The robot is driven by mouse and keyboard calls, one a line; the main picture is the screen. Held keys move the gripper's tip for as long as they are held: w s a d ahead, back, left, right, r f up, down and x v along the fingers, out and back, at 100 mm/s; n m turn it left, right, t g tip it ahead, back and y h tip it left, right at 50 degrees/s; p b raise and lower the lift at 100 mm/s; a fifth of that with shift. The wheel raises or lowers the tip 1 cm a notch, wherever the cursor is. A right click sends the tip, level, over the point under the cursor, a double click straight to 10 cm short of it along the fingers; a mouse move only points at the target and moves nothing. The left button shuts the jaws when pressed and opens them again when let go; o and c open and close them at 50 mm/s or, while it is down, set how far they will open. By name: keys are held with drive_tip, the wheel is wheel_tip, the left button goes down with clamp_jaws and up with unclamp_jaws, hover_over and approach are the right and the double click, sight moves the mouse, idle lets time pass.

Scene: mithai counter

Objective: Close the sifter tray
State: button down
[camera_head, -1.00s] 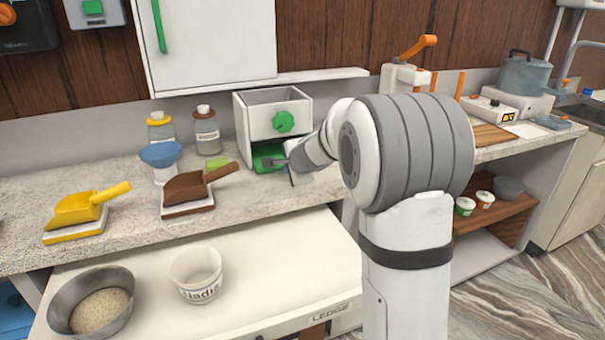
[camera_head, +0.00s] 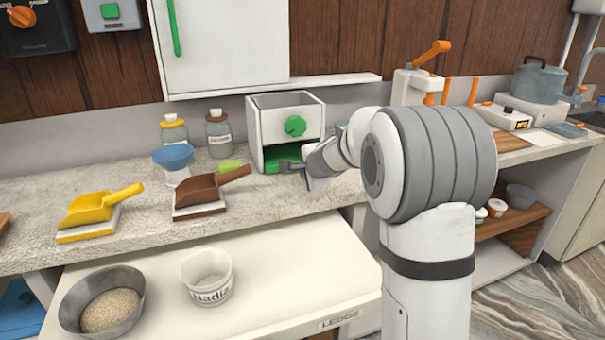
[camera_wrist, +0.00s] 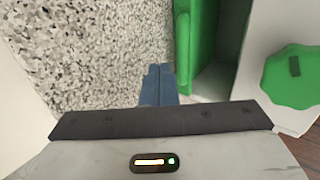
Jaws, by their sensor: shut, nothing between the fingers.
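The sifter (camera_head: 258,130) is a white box with a green knob (camera_head: 295,126), standing at the back of the counter. Its green tray (camera_head: 271,158) sits in the low front opening and is partly out. In the wrist view the tray (camera_wrist: 206,45) stands out past the white housing, with its front wall (camera_wrist: 182,55) toward my fingers. My gripper (camera_head: 283,166) is shut and empty, low in front of the tray. Its blue fingertips (camera_wrist: 158,70) are just beside the tray's front; whether they touch it I cannot tell.
A brown scoop (camera_head: 205,190), a yellow scoop (camera_head: 90,208), jars (camera_head: 218,135) and a blue-topped cup (camera_head: 174,158) stand left of the sifter. A white tub (camera_head: 207,280) and a metal bowl (camera_head: 75,318) are on the lower surface. The counter before the sifter is clear.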

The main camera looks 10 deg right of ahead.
drive_tip(key=s+a+r+n+g+p, duration=0.1)
drive_tip(key=s+r+n+p, duration=0.2)
drive_tip(key=s, duration=0.6)
drive_tip(key=s+a+r+n+g+p, duration=0.1)
drive_tip(key=s+r+n+g+p, duration=0.15)
drive_tip(key=s, duration=0.55)
drive_tip(key=s+r+n+g+p, duration=0.1)
drive_tip(key=s+r+n+p, duration=0.25)
drive_tip(key=s, duration=0.55)
drive_tip(key=s+d+n+g+h+p, duration=0.2)
drive_tip(key=s+n, duration=0.4)
drive_tip(key=s, duration=0.9)
drive_tip(key=shift+s+d+f+n+g+p, duration=0.25)
drive_tip(key=shift+s+d+n+g+p, duration=0.3)
drive_tip(key=shift+p, duration=0.5)
drive_tip(key=shift+w+a, duration=0.1)
drive_tip(key=shift+w, duration=0.05)
